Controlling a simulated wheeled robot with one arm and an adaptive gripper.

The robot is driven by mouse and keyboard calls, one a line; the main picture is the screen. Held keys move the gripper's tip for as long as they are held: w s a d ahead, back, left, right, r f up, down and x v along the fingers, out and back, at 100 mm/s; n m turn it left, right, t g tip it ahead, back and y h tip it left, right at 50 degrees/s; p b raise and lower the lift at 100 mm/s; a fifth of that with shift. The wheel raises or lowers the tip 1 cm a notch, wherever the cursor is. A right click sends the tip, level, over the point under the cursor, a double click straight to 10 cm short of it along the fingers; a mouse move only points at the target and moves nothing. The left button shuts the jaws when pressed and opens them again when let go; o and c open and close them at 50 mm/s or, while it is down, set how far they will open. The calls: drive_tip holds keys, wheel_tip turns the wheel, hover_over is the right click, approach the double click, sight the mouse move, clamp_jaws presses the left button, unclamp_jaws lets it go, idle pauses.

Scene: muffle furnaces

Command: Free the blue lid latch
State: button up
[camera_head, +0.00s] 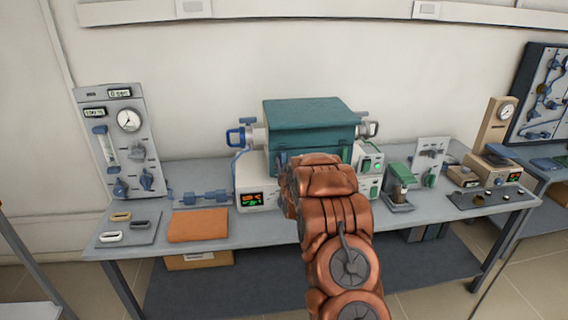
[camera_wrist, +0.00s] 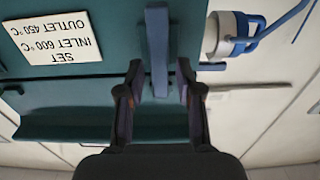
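The teal furnace box (camera_head: 308,115) with its lid stands in the middle of the bench. In the wrist view, which looks upside down, a narrow blue bar, the lid latch (camera_wrist: 158,45), lies over a darker blue plate on the teal front. My gripper (camera_wrist: 158,82) is open, one finger on each side of the latch's end, with visible gaps. No contact shows. In the head view my copper arm reaches the furnace front and hides the gripper; only a bit of blue shows at the front's left (camera_head: 283,157).
A blue clamp handle (camera_head: 238,137) sticks out left of the furnace, also in the wrist view (camera_wrist: 237,32). A white label (camera_wrist: 55,38) is on the teal face. An orange cloth (camera_head: 198,225) and gauge panel (camera_head: 124,140) are left; a green-and-grey device (camera_head: 399,185) is right.

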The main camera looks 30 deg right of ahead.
clamp_jaws()
drive_tip(key=shift+f+b, duration=0.1)
drive_tip(key=shift+b, duration=0.4)
drive_tip(key=m+b, duration=0.6)
drive_tip(key=b, duration=0.2)
drive_tip(key=d+f+m+b, duration=0.1)
drive_tip(key=m+b, duration=0.5)
drive_tip(key=b, duration=0.3)
drive_tip(key=m+b, duration=0.5)
drive_tip(key=b, duration=0.4)
drive_tip(key=shift+s+d+f+m, duration=0.15)
drive_tip(key=shift+s+f+m, duration=0.1)
drive_tip(key=shift+m, duration=0.15)
drive_tip(key=shift+r+b, duration=0.15)
drive_tip(key=shift+b, duration=0.2)
